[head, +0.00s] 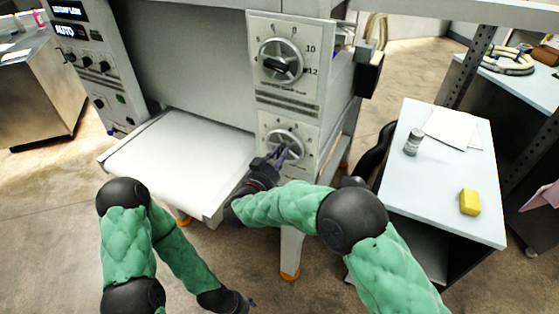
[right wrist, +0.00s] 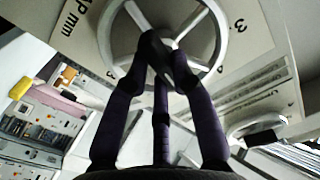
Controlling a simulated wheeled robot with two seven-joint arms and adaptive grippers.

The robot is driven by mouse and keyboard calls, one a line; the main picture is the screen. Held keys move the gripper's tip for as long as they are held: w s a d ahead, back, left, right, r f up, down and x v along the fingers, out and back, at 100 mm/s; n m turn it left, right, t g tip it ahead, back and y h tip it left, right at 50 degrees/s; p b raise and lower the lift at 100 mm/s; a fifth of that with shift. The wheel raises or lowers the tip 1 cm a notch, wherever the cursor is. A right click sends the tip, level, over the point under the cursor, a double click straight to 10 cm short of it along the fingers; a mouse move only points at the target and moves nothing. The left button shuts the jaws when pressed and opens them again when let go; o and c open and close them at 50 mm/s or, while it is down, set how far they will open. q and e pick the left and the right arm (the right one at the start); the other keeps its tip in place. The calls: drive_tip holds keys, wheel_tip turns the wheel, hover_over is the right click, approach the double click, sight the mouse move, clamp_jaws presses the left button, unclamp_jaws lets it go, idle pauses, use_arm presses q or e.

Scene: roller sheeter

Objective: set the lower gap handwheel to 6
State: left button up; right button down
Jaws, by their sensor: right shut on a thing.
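The lower gap handwheel (head: 272,136) is a pale spoked wheel on the lower white dial panel of the machine. Its scale numbers are too small to read in the head view. My right gripper (head: 281,153) reaches it from below. In the right wrist view, its dark fingers (right wrist: 168,68) are closed together at the middle of the spoked wheel (right wrist: 190,24), shut on it. The fingers cover the wheel's hub, and the wheel's setting cannot be read. My left gripper (head: 249,303) hangs low, away from the machine; its fingers are too small to judge.
The upper handwheel (head: 280,62) with a black knob sits straight above. A white sheeter bed (head: 180,158) juts out at the left. A side table (head: 440,185) at the right bears a shaker (head: 413,142), papers (head: 455,128) and a yellow block (head: 469,202).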

drive_tip(key=shift+f+m+b, duration=0.2)
drive_tip(key=shift+m+b, duration=1.85)
drive_tip(key=shift+m, duration=0.3)
drive_tip(key=shift+f+m+b, duration=0.2)
drive_tip(key=shift+m+b, duration=1.8)
drive_tip(key=shift+m, duration=0.35)
drive_tip(key=c, duration=1)
unclamp_jaws()
drive_tip(key=shift+c, duration=0.2)
drive_tip(key=shift+r, duration=0.1)
drive_tip(key=v, duration=1.2)
